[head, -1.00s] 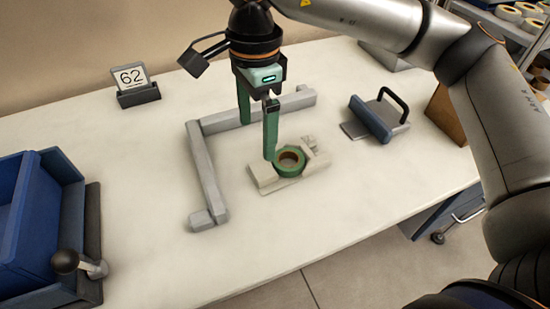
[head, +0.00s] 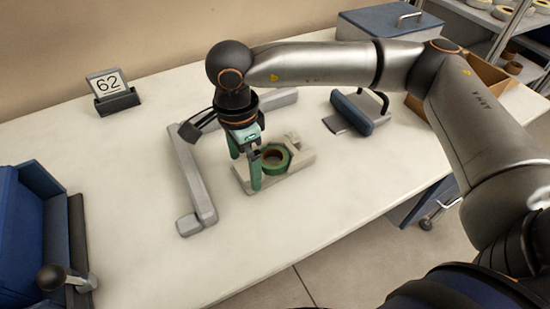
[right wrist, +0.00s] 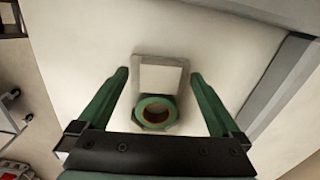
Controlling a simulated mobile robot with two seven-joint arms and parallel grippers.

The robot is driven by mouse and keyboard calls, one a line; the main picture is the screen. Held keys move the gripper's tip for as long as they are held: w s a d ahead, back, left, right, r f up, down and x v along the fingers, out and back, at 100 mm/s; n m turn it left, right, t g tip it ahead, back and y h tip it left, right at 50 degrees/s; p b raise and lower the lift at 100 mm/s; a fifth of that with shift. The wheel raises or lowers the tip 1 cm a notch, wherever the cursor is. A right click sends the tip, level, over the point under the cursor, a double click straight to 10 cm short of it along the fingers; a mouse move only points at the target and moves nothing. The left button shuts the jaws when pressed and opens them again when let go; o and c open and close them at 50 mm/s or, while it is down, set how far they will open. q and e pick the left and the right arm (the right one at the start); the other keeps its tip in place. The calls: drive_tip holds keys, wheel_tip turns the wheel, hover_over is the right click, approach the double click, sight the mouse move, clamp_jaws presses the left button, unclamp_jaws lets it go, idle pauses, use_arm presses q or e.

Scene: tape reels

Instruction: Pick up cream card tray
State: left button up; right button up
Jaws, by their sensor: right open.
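The cream card tray (head: 302,157) lies flat on the pale table in the head view. A green tape reel (head: 285,166) with a brown core sits on it, near its middle. My right gripper (head: 245,172) is open and empty, its green fingers at the tray's left end. In the right wrist view, the cream block of the tray (right wrist: 160,76) lies between the open fingertips, with a gap on each side. The green reel (right wrist: 155,102) is nearer the palm there. Whether the fingers touch the tray cannot be told. My left gripper is not in view.
A grey L-shaped frame (head: 196,185) borders the tray on the left and back. A blue tool with a black handle (head: 360,112) stands to the right. A blue bin (head: 25,230) is at left, a 62 sign (head: 113,91) behind. The front table area is clear.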

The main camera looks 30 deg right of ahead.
drive_tip(key=shift+f, duration=0.4)
clamp_jaws()
idle(0.6)
